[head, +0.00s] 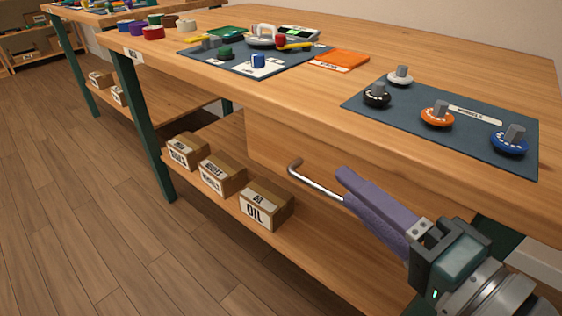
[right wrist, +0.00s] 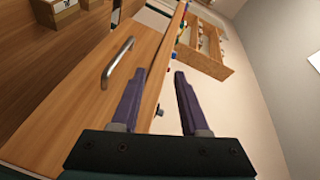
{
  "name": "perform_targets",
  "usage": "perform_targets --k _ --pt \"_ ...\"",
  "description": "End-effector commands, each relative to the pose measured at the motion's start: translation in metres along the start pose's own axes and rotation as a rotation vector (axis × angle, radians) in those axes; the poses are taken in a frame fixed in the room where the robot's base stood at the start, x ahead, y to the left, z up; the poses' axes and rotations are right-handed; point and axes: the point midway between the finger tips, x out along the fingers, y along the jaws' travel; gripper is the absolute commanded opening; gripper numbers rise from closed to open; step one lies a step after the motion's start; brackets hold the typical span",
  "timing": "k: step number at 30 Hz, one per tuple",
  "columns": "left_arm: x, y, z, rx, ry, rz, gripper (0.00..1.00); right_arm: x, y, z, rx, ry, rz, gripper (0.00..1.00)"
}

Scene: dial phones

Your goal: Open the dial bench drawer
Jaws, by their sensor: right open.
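The dial bench drawer (head: 268,150) is a plain wooden front under the bench top, and it looks closed. Its silver bar handle (head: 316,184) sticks out with a bent end at the left; the right end is hidden behind my gripper. My right gripper (head: 352,186), with purple fingers, is open in front of the drawer near the handle. In the right wrist view the handle (right wrist: 118,58) lies left of both fingers (right wrist: 158,74), on the drawer front (right wrist: 85,100), not between them. My left gripper is not in view.
The wooden bench top (head: 330,85) overhangs the drawer. It carries a dark mat (head: 420,90) with several dials, and another mat (head: 235,66) with small parts. Cardboard boxes, one marked OIL (head: 266,204), stand on the lower shelf (head: 310,262). The floor (head: 90,200) at left is clear.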

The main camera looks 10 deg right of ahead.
Motion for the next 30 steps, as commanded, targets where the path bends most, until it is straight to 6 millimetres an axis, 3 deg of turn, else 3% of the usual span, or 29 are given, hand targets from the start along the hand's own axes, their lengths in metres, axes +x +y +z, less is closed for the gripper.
perform_targets --k 1,6,9,16,24,30 --pt "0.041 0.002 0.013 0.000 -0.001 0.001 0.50 0.004 0.039 0.010 0.030 0.014 -0.026 0.45" --pt "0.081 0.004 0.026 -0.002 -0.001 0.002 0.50 0.005 0.074 0.013 0.116 0.055 -0.106 0.45" --pt "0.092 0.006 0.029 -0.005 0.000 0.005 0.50 0.005 0.083 0.013 0.145 0.067 -0.131 0.45" --pt "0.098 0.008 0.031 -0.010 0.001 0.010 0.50 0.019 0.081 0.010 0.163 0.077 -0.153 0.45" --pt "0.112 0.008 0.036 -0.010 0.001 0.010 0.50 0.070 0.075 0.006 0.163 0.077 -0.153 0.45" --pt "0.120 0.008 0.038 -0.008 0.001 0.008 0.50 0.095 0.070 0.004 0.161 0.075 -0.150 0.45"
